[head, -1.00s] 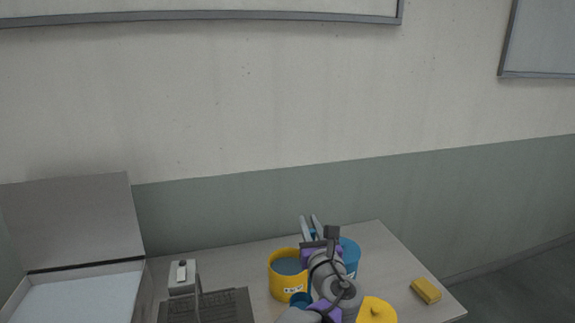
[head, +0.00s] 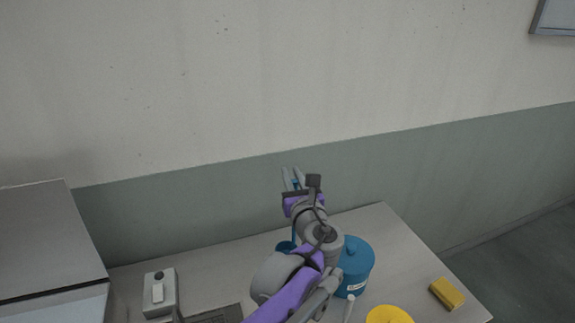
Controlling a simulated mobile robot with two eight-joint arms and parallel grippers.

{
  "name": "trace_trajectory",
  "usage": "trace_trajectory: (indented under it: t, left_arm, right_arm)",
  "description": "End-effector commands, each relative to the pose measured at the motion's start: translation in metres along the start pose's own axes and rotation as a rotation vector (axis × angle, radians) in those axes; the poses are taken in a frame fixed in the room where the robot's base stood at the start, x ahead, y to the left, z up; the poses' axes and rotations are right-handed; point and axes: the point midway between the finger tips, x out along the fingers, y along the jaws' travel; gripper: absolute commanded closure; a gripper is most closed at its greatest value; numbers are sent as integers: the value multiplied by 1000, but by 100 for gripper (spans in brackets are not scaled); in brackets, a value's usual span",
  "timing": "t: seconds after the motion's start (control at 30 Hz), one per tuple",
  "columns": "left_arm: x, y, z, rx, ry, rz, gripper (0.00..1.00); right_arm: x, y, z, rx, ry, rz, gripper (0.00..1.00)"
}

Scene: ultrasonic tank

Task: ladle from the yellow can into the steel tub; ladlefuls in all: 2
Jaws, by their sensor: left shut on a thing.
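My left gripper (head: 293,180) is raised near the back of the table, shut on the blue ladle. The ladle's blue bowl (head: 285,247) hangs low beneath the gripper, partly behind my arm; its contents cannot be seen. The yellow can is hidden now, apparently behind my left arm. My right gripper is not in view.
A blue lidded can (head: 356,268) stands just right of my arm. A grey box (head: 160,293) and dark grid (head: 215,315) stand right of the tub.

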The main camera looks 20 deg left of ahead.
Motion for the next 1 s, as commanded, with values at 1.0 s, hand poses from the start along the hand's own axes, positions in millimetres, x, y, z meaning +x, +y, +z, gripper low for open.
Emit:
trace_trajectory:
  t: [1.0]
  left_arm:
    - [-1, 0, -102, 1, 2, 0, 100]
  right_arm:
    - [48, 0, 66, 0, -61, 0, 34]
